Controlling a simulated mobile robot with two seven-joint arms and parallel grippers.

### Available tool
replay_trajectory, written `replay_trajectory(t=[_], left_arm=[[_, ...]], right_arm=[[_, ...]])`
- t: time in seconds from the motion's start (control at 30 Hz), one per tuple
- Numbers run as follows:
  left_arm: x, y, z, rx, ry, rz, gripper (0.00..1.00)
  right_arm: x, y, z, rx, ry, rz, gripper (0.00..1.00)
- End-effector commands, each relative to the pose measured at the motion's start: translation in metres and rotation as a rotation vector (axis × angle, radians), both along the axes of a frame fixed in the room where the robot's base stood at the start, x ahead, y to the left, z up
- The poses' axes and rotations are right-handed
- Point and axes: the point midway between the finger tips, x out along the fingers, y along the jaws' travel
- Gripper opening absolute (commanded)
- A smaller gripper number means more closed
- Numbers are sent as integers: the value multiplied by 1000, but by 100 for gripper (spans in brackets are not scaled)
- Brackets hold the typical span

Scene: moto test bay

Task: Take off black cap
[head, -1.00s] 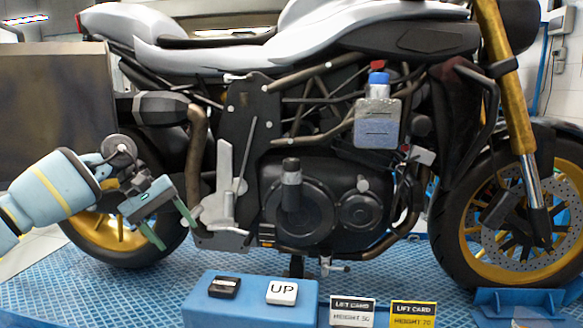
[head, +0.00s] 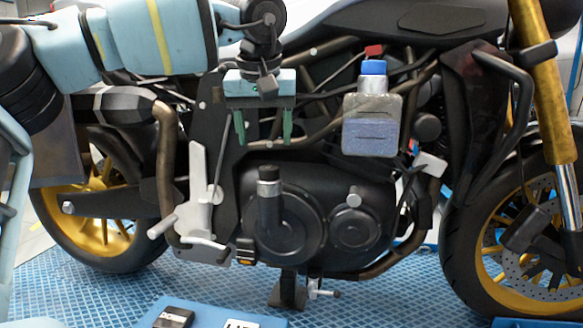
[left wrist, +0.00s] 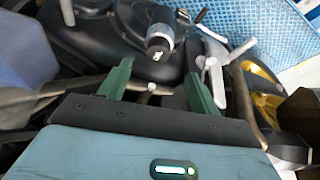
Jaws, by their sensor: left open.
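The black cap (head: 268,173) sits upright on the short engine neck, above a silver ring (head: 269,187). My left gripper (head: 264,138) points down above the cap, with its two green fingers apart and nothing between them. In the left wrist view, the cap (left wrist: 158,49) shows beyond the open fingers of my left gripper (left wrist: 160,70), apart from them. My right gripper is not in view.
A reservoir with a blue lid (head: 373,68) hangs right of my gripper. Frame tubes run behind the fingers. A silver lever plate (head: 200,185) is at the left.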

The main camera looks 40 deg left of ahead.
Motion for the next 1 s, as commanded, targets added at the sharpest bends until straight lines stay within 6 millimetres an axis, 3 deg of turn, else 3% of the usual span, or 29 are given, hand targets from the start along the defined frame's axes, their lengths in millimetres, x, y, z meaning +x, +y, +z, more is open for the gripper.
replay_trajectory(t=[0.3,0.53,0.77,1.0], left_arm=[[1,-2,1,7,0,-3,63],[6,3,-18,7,2,-3,63],[9,6,-25,6,0,-3,63],[17,16,-51,5,0,-3,63]], right_arm=[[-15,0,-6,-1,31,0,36],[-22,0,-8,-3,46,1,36],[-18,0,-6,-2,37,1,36],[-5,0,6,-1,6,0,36]])
